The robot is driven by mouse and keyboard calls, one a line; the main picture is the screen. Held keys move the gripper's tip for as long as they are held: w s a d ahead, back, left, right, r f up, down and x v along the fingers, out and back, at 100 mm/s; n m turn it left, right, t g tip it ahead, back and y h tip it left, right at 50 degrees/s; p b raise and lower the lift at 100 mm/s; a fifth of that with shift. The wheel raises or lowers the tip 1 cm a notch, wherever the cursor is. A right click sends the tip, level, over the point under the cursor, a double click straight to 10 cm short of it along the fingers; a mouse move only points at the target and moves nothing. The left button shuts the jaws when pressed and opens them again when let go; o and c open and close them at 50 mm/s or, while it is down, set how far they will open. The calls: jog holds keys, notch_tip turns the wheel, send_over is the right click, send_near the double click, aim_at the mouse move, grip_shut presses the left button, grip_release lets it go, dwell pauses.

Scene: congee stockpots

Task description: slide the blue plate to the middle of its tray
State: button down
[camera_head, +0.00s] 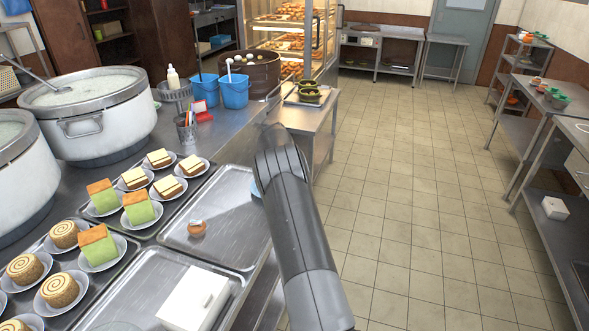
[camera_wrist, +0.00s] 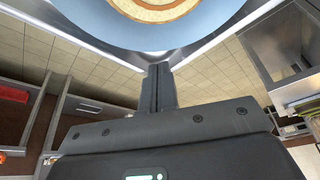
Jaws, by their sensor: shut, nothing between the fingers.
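The blue plate (camera_wrist: 180,38) fills the top of the wrist view, with a round tan and cream item on it. In the head view only a small pale-blue edge of the plate (camera_head: 256,188) shows beside my arm, at the right side of a metal tray (camera_head: 228,195); my arm hides the rest. My gripper (camera_wrist: 158,70) is shut and empty, its fingertips at the plate's near edge in the wrist view. I cannot tell whether they touch it. My arm hides the fingers in the head view.
A small orange-brown pot (camera_head: 197,228) stands on the same tray. A white box (camera_head: 195,299) is on the nearer tray. Cakes on white plates (camera_head: 139,208) fill trays to the left, beside large stockpots (camera_head: 103,113). Open tiled floor (camera_head: 420,190) lies right of the counter.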

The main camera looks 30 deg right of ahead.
jog(key=shift+s+a, duration=0.2)
jog(key=shift+a, duration=0.55)
jog(key=shift+a, duration=0.1)
jog(key=s+a, duration=0.1)
jog(key=a, duration=0.3)
jog(key=s+a, duration=0.1)
jog(key=a, duration=0.4)
jog(key=s+a, duration=0.1)
jog(key=a, duration=0.3)
jog(key=shift+s+a, duration=0.15)
jog(key=shift+a, duration=0.2)
jog(key=shift+d, duration=0.15)
